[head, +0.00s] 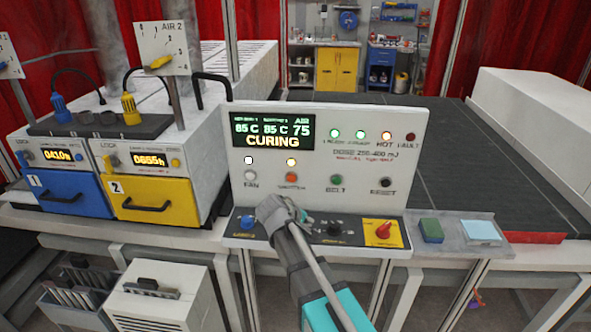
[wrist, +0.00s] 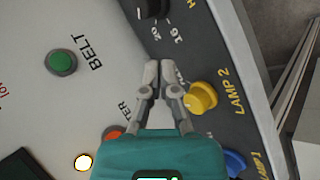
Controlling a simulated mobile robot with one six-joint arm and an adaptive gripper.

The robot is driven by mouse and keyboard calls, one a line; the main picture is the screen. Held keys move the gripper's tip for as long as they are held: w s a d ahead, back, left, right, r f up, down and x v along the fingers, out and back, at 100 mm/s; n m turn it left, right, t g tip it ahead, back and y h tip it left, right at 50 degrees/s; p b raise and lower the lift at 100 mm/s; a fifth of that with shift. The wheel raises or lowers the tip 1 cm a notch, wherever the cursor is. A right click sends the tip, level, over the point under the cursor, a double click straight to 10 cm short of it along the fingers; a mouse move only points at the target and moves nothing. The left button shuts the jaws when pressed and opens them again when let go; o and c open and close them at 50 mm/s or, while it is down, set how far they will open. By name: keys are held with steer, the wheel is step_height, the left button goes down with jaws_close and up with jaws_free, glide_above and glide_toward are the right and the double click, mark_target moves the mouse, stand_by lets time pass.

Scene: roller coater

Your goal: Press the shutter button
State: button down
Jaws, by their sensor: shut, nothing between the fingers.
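The orange shutter button (head: 291,177) is on the upright face of the grey control panel (head: 410,150), between the fan button and the green belt button. A lit lamp (head: 292,161) is just above it. In the wrist view the orange button (wrist: 112,133) shows only in part behind my gripper's body, with the end of its label, "TER", beside it. My gripper (wrist: 160,68) is shut and empty, its fingertips together in front of the panel's lower part, near the yellow lamp 2 knob (wrist: 201,98). In the head view my gripper (head: 290,209) appears below the orange button.
The green belt button (head: 336,180) and dark reset button (head: 386,182) are to the right, the fan button (head: 250,175) to the left. A blue knob (head: 247,222), black knob (head: 334,229) and red switch (head: 383,230) line the lower ledge. The screen (head: 273,131) reads "CURING".

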mark_target(294, 182)
steer(key=w+a+r+n+t+p, duration=0.2)
steer(key=a+r, duration=0.3)
steer(key=a, duration=0.2)
steer(key=shift+w+r+n+t, duration=0.3)
steer(key=shift+w+r+n, duration=0.05)
steer(key=shift+r+n, duration=0.05)
steer(key=shift+w+a, duration=0.1)
steer(key=shift+w, duration=4.3)
steer(key=shift+w, duration=0.2)
steer(key=shift+w+d, duration=0.2)
steer(key=shift+w, duration=0.05)
steer(key=shift+w, duration=0.4)
steer(key=shift+s, duration=0.85)
